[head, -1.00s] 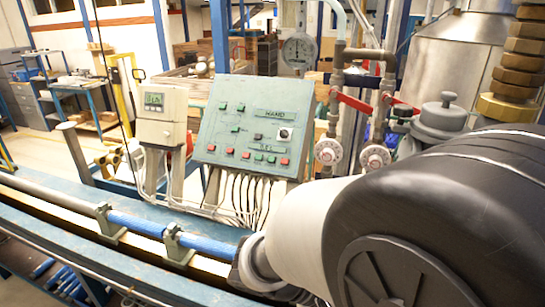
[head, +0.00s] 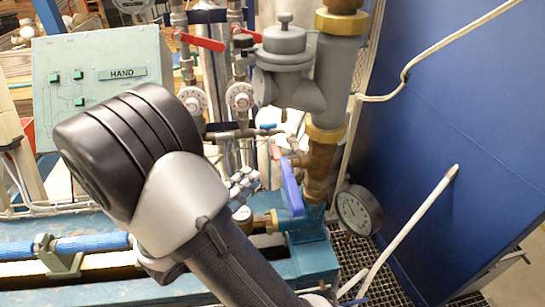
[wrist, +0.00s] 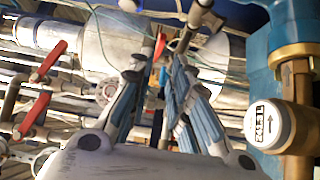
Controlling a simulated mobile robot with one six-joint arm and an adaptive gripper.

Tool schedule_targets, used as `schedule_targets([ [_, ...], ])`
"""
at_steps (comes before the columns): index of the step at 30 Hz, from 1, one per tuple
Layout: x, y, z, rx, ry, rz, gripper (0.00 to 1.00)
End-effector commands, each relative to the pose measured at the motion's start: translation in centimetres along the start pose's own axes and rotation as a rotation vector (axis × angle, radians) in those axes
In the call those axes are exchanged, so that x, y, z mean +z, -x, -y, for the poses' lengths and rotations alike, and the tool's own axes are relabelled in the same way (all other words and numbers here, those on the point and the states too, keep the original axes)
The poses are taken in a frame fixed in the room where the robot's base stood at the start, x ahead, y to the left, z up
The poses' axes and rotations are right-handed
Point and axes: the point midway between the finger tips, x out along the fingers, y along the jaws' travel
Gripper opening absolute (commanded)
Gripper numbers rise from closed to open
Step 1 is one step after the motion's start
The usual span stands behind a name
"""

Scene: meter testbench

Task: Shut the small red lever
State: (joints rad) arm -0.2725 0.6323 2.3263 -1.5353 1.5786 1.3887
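Two red levers sit on the vertical pipes in the head view, a left one (head: 200,41) and a right one (head: 248,35). Two red levers also show at the left of the wrist view, an upper one (wrist: 48,61) and a lower one (wrist: 32,115). A smaller red piece (wrist: 159,47), which may be the small red lever, shows beyond and between my fingers in the wrist view. In the head view, my gripper (head: 244,184) is partly hidden behind my arm, left of a blue lever.
The blue lever (head: 291,187) hangs on a brass valve (head: 320,165). A pressure gauge (head: 357,211) stands to its right. A white-capped meter (wrist: 267,124) is close on the right in the wrist view. A blue wall (head: 460,110) closes the right side.

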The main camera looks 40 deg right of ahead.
Motion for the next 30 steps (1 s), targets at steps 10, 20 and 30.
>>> schedule_targets([
  [10, 0.2, -7.7, 0.1, -0.002, 0.001, 0.007, 0.18],
  [20, 0.1, -11.1, 0.1, -0.002, 0.001, 0.001, 0.18],
  [30, 0.0, -11.3, 0.0, -0.001, 0.001, 0.000, 0.16],
])
